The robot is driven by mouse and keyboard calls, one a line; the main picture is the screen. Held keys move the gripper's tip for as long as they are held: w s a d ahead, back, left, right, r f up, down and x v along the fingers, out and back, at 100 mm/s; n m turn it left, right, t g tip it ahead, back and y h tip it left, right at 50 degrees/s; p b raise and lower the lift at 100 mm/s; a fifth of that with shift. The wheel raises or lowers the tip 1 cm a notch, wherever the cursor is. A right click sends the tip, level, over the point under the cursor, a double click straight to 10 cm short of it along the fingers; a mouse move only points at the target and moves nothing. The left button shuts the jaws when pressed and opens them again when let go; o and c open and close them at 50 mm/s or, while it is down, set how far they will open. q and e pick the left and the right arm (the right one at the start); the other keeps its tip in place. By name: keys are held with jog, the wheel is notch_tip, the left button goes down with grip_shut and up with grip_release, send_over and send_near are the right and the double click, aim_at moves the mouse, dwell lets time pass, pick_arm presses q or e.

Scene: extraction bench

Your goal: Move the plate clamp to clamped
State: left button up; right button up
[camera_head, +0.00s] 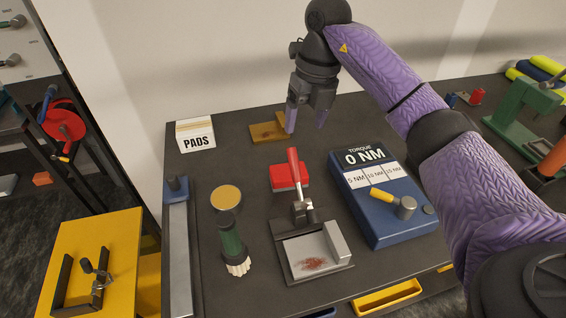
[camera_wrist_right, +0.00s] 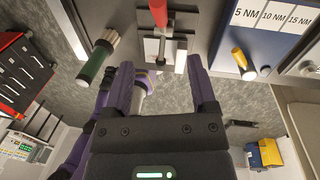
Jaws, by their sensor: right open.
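The plate clamp (camera_head: 302,207) stands on the bench with its red handle (camera_head: 293,167) raised, almost upright. Its grey base plate (camera_head: 292,262) carries a pale block and a reddish-brown stain on its near part. In the right wrist view the red handle (camera_wrist_right: 158,12) shows at the top, beyond the fingers. My right gripper (camera_head: 306,121) is open and empty, above and beyond the clamp handle, apart from it. Its two purple fingers also frame the lower middle of the right wrist view (camera_wrist_right: 162,80). My left gripper is not seen.
A red block (camera_head: 284,183) lies just behind the clamp. A blue torque box (camera_head: 383,226) with a yellow-handled lever stands close on the right. A green-handled brush (camera_head: 232,243) and a round tin (camera_head: 226,197) are on the left. A PADS box (camera_head: 196,136) and wooden block (camera_head: 269,132) are farther back.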

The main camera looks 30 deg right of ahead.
aim_at(296, 157)
jog(key=f, duration=0.3)
jog(key=a+f+b, duration=0.1)
jog(key=f, duration=0.3)
jog(key=w+f, duration=0.1)
jog(key=f, duration=0.2)
jog(key=shift+a+f, duration=0.15)
jog(key=shift+f, duration=0.5)
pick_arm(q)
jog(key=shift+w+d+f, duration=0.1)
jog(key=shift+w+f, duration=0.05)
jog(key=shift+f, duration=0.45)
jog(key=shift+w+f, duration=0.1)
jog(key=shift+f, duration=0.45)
pick_arm(e)
jog(key=c, duration=1)
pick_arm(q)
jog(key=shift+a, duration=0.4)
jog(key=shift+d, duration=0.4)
